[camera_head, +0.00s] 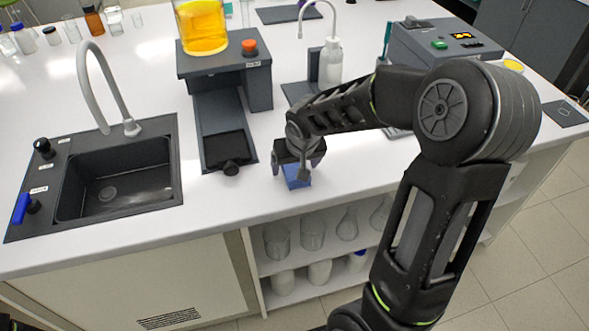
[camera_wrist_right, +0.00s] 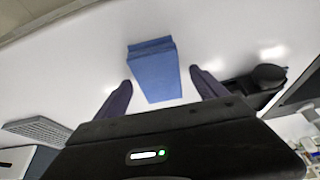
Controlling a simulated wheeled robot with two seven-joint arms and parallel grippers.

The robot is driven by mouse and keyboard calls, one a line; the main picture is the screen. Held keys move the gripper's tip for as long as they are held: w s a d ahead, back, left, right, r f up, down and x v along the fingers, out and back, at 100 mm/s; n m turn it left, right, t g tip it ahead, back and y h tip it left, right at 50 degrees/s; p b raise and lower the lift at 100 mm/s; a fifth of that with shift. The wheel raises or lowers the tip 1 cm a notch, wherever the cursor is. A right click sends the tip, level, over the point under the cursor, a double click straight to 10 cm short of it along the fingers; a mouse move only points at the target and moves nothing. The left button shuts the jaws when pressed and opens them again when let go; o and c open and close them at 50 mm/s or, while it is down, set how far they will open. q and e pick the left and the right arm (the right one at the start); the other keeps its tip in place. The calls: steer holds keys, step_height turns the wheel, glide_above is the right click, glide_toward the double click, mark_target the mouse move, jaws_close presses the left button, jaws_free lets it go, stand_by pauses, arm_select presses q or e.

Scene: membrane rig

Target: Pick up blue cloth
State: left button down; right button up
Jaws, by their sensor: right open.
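The blue cloth (camera_head: 296,176) lies folded on the white bench top near its front edge. In the right wrist view the cloth (camera_wrist_right: 153,70) is a blue block, with its near end between the two fingers. My right gripper (camera_head: 298,164) is above the cloth, pointing down, and hides part of it in the head view. In the right wrist view its fingers (camera_wrist_right: 163,88) are apart, one to each side of the cloth, with white bench showing between. It is open and holds nothing. My left gripper does not show.
A black sink (camera_head: 120,180) with a grey tap is at the left. A dark stand (camera_head: 228,75) with a yellow-filled vessel (camera_head: 202,27) is left of the gripper. A wash bottle (camera_head: 331,64) stands behind it. Glassware sits on shelves below the bench.

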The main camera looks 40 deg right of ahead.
mark_target(295, 167)
steer(key=shift+f+b, duration=0.15)
steer(key=shift+b, duration=0.15)
stand_by(0.5)
steer(key=c, duration=1.4)
steer(key=shift+c, duration=0.2)
steer(key=shift+r+p, duration=0.55)
steer(key=shift+p, duration=0.05)
step_height(295, 167, up, 10)
steer(key=b, duration=0.1)
steer(key=shift+f, duration=0.25)
